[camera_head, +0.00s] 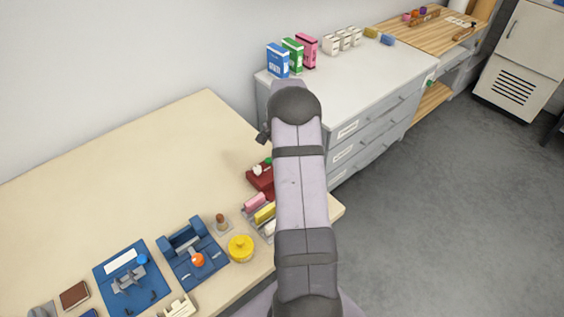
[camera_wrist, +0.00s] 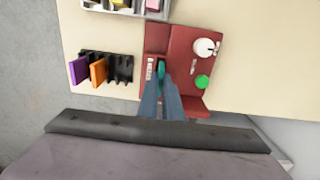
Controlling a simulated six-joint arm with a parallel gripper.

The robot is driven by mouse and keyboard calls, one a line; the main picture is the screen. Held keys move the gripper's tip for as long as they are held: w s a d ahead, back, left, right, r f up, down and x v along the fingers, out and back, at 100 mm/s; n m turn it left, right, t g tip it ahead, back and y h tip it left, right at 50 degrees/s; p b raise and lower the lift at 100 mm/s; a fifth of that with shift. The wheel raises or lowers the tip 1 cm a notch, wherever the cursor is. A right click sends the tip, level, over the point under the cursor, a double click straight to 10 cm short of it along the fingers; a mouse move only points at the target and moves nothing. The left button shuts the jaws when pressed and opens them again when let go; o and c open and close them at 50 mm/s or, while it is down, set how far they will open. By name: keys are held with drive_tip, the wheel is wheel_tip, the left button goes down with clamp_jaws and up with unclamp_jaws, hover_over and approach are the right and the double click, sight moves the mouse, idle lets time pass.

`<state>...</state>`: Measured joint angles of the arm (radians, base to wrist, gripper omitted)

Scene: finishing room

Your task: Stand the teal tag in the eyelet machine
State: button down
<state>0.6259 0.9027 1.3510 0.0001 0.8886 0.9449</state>
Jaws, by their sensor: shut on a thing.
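The red machine (camera_wrist: 183,75), which looks like the eyelet machine, carries a white knob and a green button in the wrist view. In the head view the machine (camera_head: 257,180) is partly hidden behind my arm. My gripper (camera_wrist: 161,78) is over the machine's left part, its two blue-grey fingers shut on the teal tag (camera_wrist: 161,69). Only a narrow teal edge shows between the fingers. I cannot tell whether the tag touches the machine or sits in a slot. My gripper is hidden in the head view.
A black rack (camera_wrist: 119,69) with a purple tag (camera_wrist: 79,71) and an orange tag (camera_wrist: 98,72) stands left of the machine. A grey tray (camera_wrist: 107,10) with coloured pieces lies beyond. Blue fixtures (camera_head: 168,255) and a yellow pot (camera_head: 241,248) stand on the table.

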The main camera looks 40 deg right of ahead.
drive_tip(key=shift+f+b, duration=0.3)
drive_tip(key=shift+f, duration=0.4)
drive_tip(key=shift+f+b, duration=0.35)
drive_tip(key=shift+f, duration=0.3)
idle(1.2)
drive_tip(key=c, duration=2.2)
unclamp_jaws()
drive_tip(key=shift+r, duration=0.1)
drive_tip(key=shift+r+p, duration=3.85)
drive_tip(key=shift+r, duration=1.6)
